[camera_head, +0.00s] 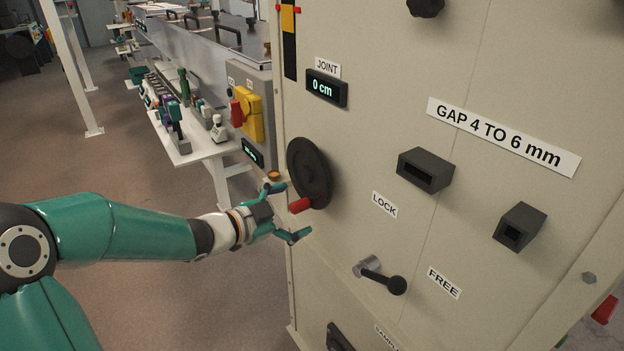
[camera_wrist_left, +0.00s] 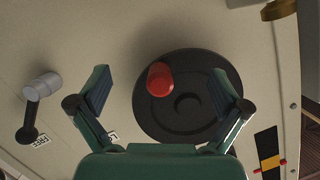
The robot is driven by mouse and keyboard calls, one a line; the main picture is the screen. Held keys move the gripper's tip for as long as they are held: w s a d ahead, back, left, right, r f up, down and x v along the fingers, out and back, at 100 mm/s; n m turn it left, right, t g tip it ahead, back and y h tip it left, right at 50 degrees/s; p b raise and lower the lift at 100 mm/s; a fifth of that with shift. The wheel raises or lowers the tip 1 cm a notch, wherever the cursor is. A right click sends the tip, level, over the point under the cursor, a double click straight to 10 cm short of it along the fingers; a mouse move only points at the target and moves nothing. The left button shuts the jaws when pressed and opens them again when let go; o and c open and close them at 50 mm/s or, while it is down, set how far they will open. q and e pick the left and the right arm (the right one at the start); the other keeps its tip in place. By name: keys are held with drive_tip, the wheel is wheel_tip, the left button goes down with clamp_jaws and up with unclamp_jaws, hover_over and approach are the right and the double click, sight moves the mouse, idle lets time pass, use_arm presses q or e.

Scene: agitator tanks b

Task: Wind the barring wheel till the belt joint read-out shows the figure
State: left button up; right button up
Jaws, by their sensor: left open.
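The barring wheel (camera_head: 311,170) is a dark disc on the beige cabinet face, with a red handle (camera_head: 300,205) near its lower rim. The joint read-out (camera_head: 326,88) shows 0 cm under a JOINT label. My left gripper (camera_head: 290,212) is open in front of the wheel's lower part. In the left wrist view the wheel (camera_wrist_left: 188,97) lies beyond the open fingers, and the red handle (camera_wrist_left: 160,79) shows between them. I cannot tell whether a finger touches the handle. My right gripper is not in view.
A black-knobbed lever (camera_head: 396,285) sits below the wheel, between LOCK and FREE labels. Dark square sockets (camera_head: 426,170) stick out to the right. A yellow switch box (camera_head: 251,113) and a white bench (camera_head: 196,147) with small items stand behind. The floor at left is open.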

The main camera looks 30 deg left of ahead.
use_arm(q)
drive_tip(key=s, duration=0.1)
drive_tip(key=s+a+p, duration=0.1)
drive_tip(key=s, duration=0.1)
drive_tip(key=s+a, duration=0.1)
drive_tip(key=s, duration=0.1)
drive_tip(key=shift+s+a, duration=0.15)
drive_tip(key=shift+s, duration=0.1)
idle(0.4)
idle(0.4)
